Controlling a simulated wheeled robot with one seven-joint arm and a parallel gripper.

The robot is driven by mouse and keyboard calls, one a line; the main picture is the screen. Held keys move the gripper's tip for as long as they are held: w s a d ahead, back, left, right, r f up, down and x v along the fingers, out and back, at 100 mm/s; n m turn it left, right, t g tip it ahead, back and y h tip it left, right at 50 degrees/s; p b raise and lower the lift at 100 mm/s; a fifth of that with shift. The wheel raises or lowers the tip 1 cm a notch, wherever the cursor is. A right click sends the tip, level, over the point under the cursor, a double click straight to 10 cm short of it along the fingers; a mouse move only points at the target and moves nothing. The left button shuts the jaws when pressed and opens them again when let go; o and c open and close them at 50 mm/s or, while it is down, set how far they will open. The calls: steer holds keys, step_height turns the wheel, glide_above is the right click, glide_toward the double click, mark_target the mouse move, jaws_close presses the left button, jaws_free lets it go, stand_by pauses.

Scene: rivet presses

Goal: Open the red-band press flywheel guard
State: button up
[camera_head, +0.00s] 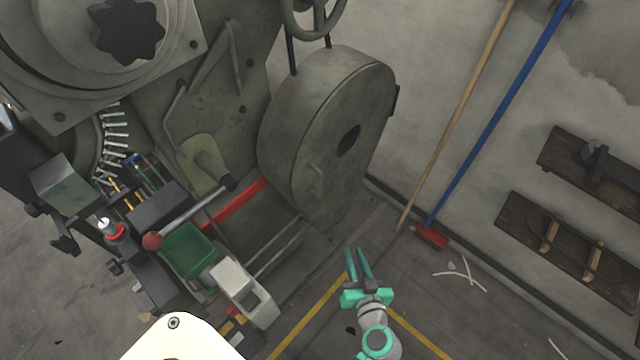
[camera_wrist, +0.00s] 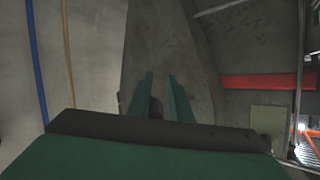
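The press with the red band (camera_head: 236,204) stands at the left and centre of the head view. Its flywheel guard (camera_head: 330,130) is a large grey rounded cover with a dark round hole and a small grey handle (camera_head: 316,181) low on its face. The guard looks closed against the press. My gripper (camera_head: 357,252) is in front of and below the guard, apart from it, with a gap between its two green fingers and nothing in it. In the wrist view the fingers point at the grey guard (camera_wrist: 165,45), and the red band (camera_wrist: 266,81) shows at right. The handle is not clear there.
A green bin (camera_head: 189,251) and a red-knobbed lever (camera_head: 153,241) are left of the guard. A broom with a blue pole (camera_head: 497,117) and a wooden pole (camera_head: 458,113) lean at the wall. Wooden racks (camera_head: 568,243) hang right. The floor around my gripper is mostly clear.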

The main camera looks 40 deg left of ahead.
steer(key=w+a+r+n+g+y, duration=0.2)
steer(key=w+a+r+n+y, duration=0.15)
steer(key=r, duration=0.25)
steer(key=n+g+y, duration=0.3)
steer(key=n+y, duration=0.1)
steer(key=n, duration=0.1)
glide_toward(321, 186)
steer(key=shift+m, duration=0.25)
steer(key=x, duration=1)
steer(key=shift+w+a, duration=0.1)
steer(key=shift+a, duration=0.15)
jaws_close()
